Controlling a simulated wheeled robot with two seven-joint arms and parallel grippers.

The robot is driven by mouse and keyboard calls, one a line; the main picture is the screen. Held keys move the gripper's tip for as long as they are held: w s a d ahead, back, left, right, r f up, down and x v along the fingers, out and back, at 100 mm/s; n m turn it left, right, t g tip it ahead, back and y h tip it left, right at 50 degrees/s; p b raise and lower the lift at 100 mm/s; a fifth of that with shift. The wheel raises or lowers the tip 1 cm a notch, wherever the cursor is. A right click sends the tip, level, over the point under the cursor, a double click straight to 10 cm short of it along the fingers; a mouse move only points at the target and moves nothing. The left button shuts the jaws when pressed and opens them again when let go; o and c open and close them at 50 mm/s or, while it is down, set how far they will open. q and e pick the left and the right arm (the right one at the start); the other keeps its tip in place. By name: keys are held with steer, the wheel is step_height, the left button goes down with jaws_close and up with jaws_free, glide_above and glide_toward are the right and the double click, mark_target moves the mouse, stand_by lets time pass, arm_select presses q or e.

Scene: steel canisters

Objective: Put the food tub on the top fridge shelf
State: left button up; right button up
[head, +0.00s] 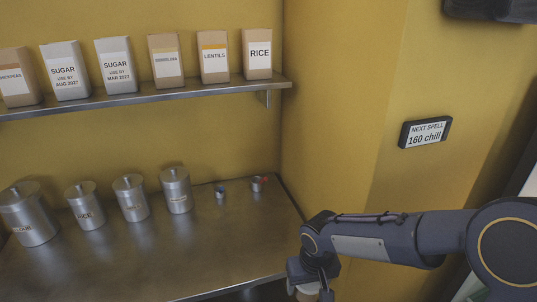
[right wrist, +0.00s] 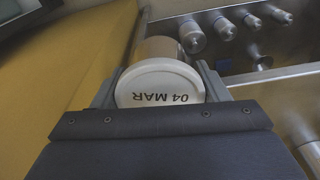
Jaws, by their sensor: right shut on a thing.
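The food tub (right wrist: 160,85) has a round white lid marked "04 MAR", facing the right wrist camera, and a tan body behind it. My right gripper (right wrist: 158,92) is shut on it, one finger on each side. In the head view the right gripper (head: 311,284) hangs at the bottom, off the counter's front right corner, with a pale bit of the tub (head: 308,291) below it. My left gripper is out of view. No fridge shelf can be made out.
Several steel canisters (head: 133,198) stand on the steel counter (head: 170,255), with two small items (head: 258,184) to their right. A wall shelf (head: 150,97) holds paper packets (head: 257,53). A sign reading "160 chill" (head: 425,133) hangs on the yellow wall. The counter's front is clear.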

steer(key=d+f+m+p, duration=0.1)
steer(key=d+f+m, duration=0.1)
steer(key=d+f, duration=0.4)
steer(key=w+d, duration=0.1)
steer(key=d, duration=0.3)
steer(key=shift+d+f, duration=0.3)
